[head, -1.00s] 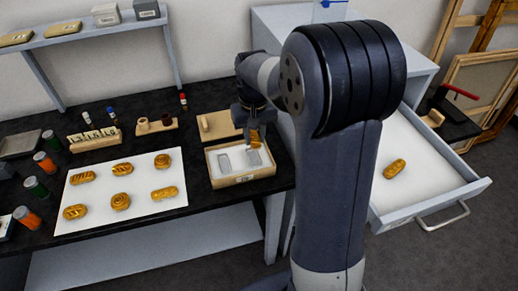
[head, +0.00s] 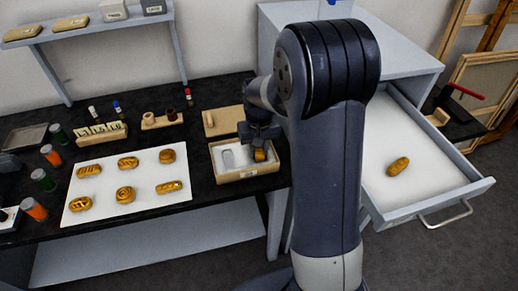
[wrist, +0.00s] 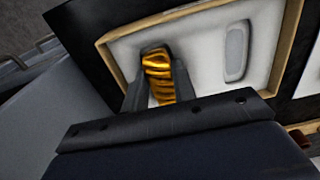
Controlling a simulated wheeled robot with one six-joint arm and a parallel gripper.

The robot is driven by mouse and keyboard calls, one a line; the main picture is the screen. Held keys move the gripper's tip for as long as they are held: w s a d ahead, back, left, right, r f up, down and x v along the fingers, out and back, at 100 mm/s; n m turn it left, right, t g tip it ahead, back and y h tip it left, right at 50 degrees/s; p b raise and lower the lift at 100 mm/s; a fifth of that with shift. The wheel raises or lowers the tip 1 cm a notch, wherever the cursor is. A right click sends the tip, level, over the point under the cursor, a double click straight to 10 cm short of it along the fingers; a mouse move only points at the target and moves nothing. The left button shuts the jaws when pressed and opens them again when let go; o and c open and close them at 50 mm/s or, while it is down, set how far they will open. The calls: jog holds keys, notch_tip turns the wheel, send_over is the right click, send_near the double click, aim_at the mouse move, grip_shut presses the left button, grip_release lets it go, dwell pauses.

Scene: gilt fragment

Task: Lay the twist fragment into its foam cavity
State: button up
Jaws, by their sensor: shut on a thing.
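The twist fragment (wrist: 158,74), gold and ridged, is held between the fingers of my gripper (wrist: 157,88) in the wrist view. In the head view the fragment (head: 260,155) shows below my gripper (head: 260,150), at the right part of the foam tray (head: 247,175). The tray is a shallow wooden box with white foam. An empty oblong cavity (wrist: 236,50) shows beside the fragment, and also at the tray's left in the head view (head: 228,159). The cavity under the fragment is hidden, and I cannot tell whether the fragment touches the foam.
A white sheet (head: 110,205) with several gold fragments lies left of the tray. An open drawer (head: 425,160) at the right holds another gold fragment (head: 398,166). A wooden block rack (head: 222,122) stands behind the tray.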

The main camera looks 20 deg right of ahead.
aim_at(259, 150)
jog(key=shift+s+f, duration=0.25)
jog(key=shift+f, duration=0.2)
jog(key=shift+s+f, duration=0.2)
jog(key=shift+f, duration=0.25)
jog(key=o, duration=1)
jog(key=shift+r, duration=0.1)
jog(key=shift+o, duration=0.2)
notch_tip(259, 150, up, 13)
jog(key=shift+w+r, duration=0.2)
jog(key=shift+w, duration=0.2)
